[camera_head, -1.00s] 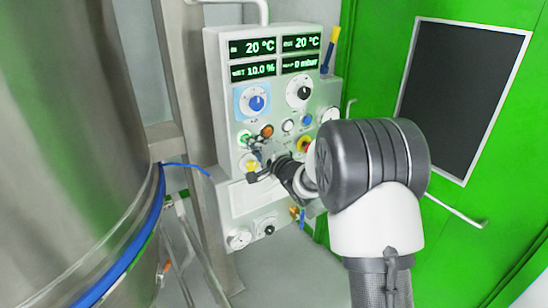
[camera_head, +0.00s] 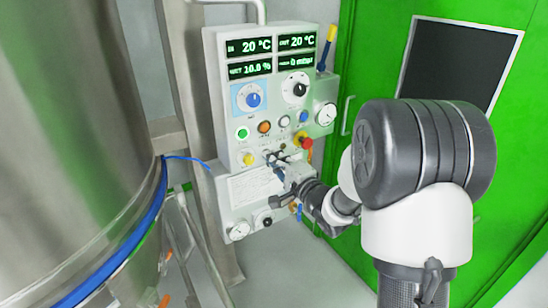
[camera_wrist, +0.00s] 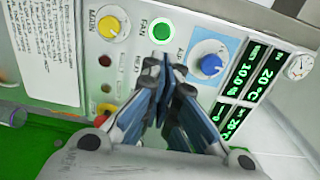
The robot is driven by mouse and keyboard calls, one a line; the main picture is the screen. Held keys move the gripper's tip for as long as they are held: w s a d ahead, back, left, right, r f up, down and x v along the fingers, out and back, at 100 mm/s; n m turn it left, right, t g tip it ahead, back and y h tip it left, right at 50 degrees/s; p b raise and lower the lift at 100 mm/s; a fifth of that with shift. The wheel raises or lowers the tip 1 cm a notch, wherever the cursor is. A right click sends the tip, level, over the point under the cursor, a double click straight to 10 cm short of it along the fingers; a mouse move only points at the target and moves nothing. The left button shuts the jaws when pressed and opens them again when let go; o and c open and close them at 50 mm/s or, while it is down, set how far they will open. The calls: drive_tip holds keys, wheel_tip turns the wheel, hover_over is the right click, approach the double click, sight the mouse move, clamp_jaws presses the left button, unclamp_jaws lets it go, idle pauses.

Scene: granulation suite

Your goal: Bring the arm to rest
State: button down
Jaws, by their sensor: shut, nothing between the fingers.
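My gripper (camera_head: 274,163) is in front of the lower middle of the grey control panel (camera_head: 218,90). Its fingers are shut with nothing between them. In the wrist view the closed fingertips (camera_wrist: 163,68) point toward the panel, near the green FAN button (camera_wrist: 162,32) and the blue knob (camera_wrist: 209,60). I see no contact with the panel, though the exact gap is hard to tell. My arm reaches in from the lower right.
The panel carries lit displays (camera_head: 248,46), a yellow knob (camera_head: 248,159) and a red stop button (camera_head: 305,142). A large steel vessel (camera_head: 85,130) fills the left. A green door (camera_head: 375,60) with a dark window (camera_head: 458,62) stands behind my arm at right.

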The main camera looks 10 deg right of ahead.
drive_tip(key=s+d+r+n+g+h, duration=0.2)
drive_tip(key=s+n+h, duration=0.1)
drive_tip(key=s, duration=0.2)
drive_tip(key=s+d+r+n+g+h, duration=0.1)
drive_tip(key=s+r+n+g+h, duration=0.15)
drive_tip(key=s, duration=0.35)
drive_tip(key=s+a+f+n+g, duration=0.2)
drive_tip(key=s+n+g, duration=0.2)
drive_tip(key=s, duration=1)
drive_tip(key=s+a+f+n+g, duration=0.2)
drive_tip(key=s+n+g, duration=0.2)
drive_tip(key=s, duration=1)
drive_tip(key=shift+s+a+f+n, duration=0.35)
drive_tip(key=shift+f+n, duration=0.05)
drive_tip(key=shift+n, duration=0.05)
